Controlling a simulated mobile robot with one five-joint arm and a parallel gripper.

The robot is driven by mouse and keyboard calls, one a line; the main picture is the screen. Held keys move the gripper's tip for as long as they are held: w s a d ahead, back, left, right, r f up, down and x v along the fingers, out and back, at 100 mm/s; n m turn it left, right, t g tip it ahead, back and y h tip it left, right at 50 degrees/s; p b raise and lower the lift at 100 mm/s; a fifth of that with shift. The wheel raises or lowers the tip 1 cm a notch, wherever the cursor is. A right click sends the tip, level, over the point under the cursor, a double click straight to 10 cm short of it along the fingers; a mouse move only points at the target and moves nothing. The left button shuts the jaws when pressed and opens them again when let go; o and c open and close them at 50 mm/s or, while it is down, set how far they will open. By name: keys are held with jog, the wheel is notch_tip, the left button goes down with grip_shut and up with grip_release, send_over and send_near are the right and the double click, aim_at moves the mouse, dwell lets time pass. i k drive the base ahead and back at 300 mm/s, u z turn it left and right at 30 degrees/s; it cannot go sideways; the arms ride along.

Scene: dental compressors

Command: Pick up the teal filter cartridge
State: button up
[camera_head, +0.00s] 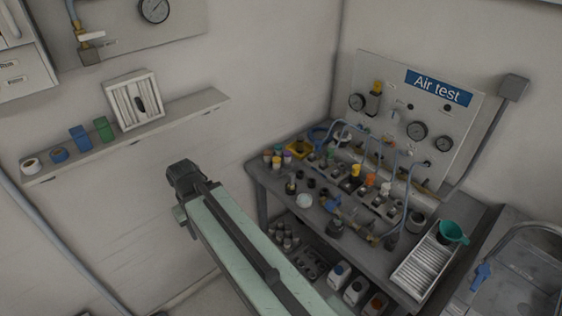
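I cannot pick out a teal filter cartridge with certainty. A teal funnel-shaped piece (454,232) sits at the right end of the bench, by a ribbed white tray (424,268). A green block-like piece (103,129) stands on the wall shelf at the left, beside a blue one (80,138). Several small cylinders with coloured tops (277,160) stand at the bench's left end, too small to tell apart. My pale green arm link crosses the lower middle and ends in a dark joint. No gripper fingers show.
The grey bench (258,176) is crowded with fittings, hoses and valves below the "Air test" panel (418,115). A sink (520,280) is at the right. The wall shelf (190,108) has free room at its right end.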

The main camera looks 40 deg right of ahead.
aim_at(277, 146)
jog(key=z, duration=2.3)
jog(key=k, duration=1.35)
jog(key=u, duration=0.95)
jog(key=i, duration=1)
jog(key=z, duration=0.05)
